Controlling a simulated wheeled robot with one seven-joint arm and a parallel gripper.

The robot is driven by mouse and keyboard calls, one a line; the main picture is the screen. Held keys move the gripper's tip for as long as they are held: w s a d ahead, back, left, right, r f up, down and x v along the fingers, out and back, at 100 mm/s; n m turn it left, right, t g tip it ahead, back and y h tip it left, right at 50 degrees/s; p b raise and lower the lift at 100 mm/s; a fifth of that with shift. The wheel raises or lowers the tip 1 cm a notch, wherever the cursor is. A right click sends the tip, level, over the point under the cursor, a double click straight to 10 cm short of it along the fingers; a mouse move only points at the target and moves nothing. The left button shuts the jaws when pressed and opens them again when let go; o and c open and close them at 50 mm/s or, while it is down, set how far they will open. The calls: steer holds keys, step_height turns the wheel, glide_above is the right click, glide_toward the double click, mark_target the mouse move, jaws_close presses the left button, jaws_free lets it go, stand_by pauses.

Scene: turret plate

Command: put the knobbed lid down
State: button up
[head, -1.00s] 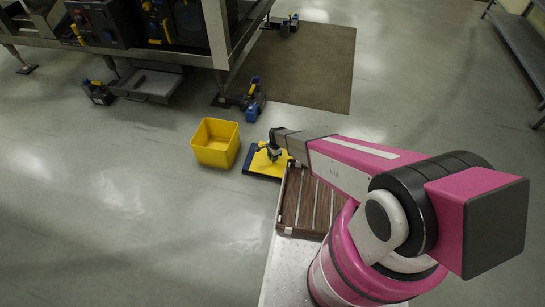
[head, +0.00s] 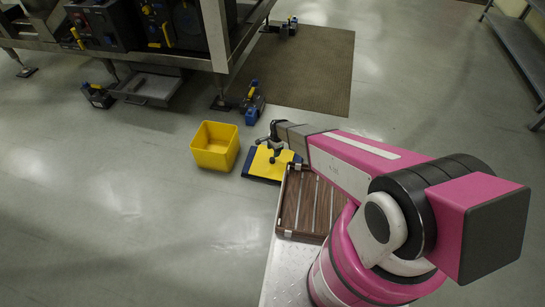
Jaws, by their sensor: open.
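A flat yellow plate with dark blue edges (head: 262,167) lies just beyond the slatted brown rack, right of the yellow bin. A small dark, knob-shaped thing (head: 272,157) shows over the plate, right under my gripper; it may be the lid's knob, but it is too small to tell. My gripper (head: 273,146) is open, pointing down over the plate at the end of my pink arm. The fingertips blend with the dark shape, so I cannot tell whether they touch it. The lid's outline is not clear against the yellow.
An open yellow bin (head: 215,145) stands left of the plate. The slatted brown rack (head: 303,203) lies nearer. Blue-and-black devices (head: 252,103) stand on the floor by the metal bench (head: 222,45). A brown mat (head: 305,70) lies behind. The floor at left is clear.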

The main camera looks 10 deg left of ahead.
steer(key=s+d+r+n, duration=0.1)
steer(key=d+r+n, duration=0.1)
steer(key=d+r, duration=0.75)
steer(key=s+d+r+n, duration=0.1)
steer(key=d+r+n, duration=0.1)
steer(key=d+r, duration=0.8)
steer(key=s+d+r+n, duration=0.3)
steer(key=s+d+r, duration=0.2)
steer(key=d+r, duration=0.3)
steer(key=s+d+r+n+t+h, duration=0.1)
steer(key=s+d+r, duration=0.4)
steer(key=r, duration=0.8)
steer(key=d+n, duration=0.1)
steer(key=d, duration=0.1)
steer(key=shift+d+r+n, duration=0.35)
steer(key=shift+r+n, duration=0.05)
